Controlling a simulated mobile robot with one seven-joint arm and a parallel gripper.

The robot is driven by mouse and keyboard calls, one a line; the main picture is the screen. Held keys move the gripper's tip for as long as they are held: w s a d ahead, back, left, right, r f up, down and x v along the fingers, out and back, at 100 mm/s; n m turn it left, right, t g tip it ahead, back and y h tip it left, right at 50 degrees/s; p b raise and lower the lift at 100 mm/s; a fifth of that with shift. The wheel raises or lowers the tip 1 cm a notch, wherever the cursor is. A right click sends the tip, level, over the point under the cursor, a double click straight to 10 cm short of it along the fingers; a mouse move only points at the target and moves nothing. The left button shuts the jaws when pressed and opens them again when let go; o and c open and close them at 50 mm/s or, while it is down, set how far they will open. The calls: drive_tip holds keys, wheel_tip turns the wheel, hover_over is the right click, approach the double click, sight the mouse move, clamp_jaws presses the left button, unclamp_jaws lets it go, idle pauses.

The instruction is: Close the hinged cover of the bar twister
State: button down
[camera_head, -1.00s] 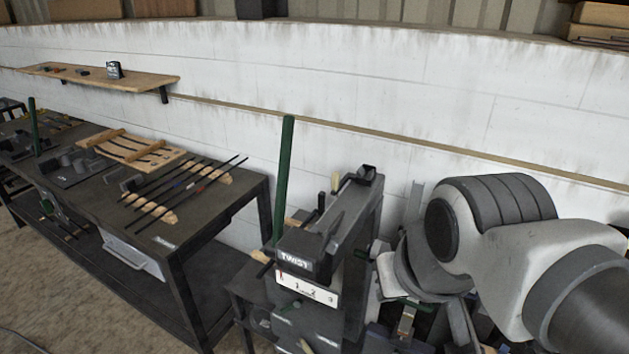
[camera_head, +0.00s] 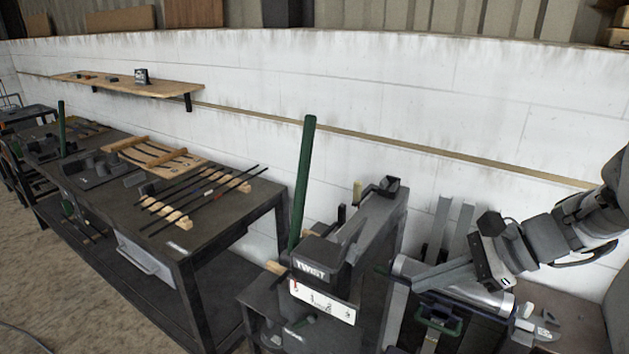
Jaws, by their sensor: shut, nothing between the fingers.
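The bar twister (camera_head: 315,268) stands in the lower middle, a dark machine with a "TWIST" label. A white numbered plate (camera_head: 322,302) is on its front and a tall green lever (camera_head: 302,185) rises at its left. A long dark part of it runs back to the upper right; I cannot tell which part is the hinged cover or how far it stands open. My gripper (camera_head: 428,283) is to the right of the twister, pointing down and left, shut and empty. It appears beside a silver rounded part (camera_head: 488,298); I cannot tell whether they touch.
A dark workbench (camera_head: 240,195) with several bars on wooden rests stands to the left. A wooden shelf (camera_head: 165,90) is on the white wall (camera_head: 420,90) behind. A green-handled device (camera_head: 440,322) and other metal parts crowd the lower right.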

drive_tip(key=w+d+m+t, duration=0.3)
drive_tip(key=d+m, duration=0.1)
drive_tip(key=m, duration=0.2)
approach(358, 257)
drive_tip(key=shift+y, duration=0.4)
drive_tip(key=shift+w+a+f+b, duration=0.1)
drive_tip(key=shift+w+a+f, duration=0.5)
drive_tip(key=shift+f, duration=0.2)
drive_tip(key=shift+w+a+f+b, duration=0.1)
drive_tip(key=shift+w+a+f, duration=0.5)
drive_tip(key=shift+f, duration=0.15)
drive_tip(key=shift+w+a+f+b, duration=0.1)
drive_tip(key=shift+w+a+f, duration=0.5)
drive_tip(key=shift+f, duration=0.2)
drive_tip(key=shift+r, duration=0.15)
drive_tip(key=shift+w+a+r+p, duration=0.1)
drive_tip(key=shift+r+p, duration=0.1)
drive_tip(key=shift+p, duration=0.6)
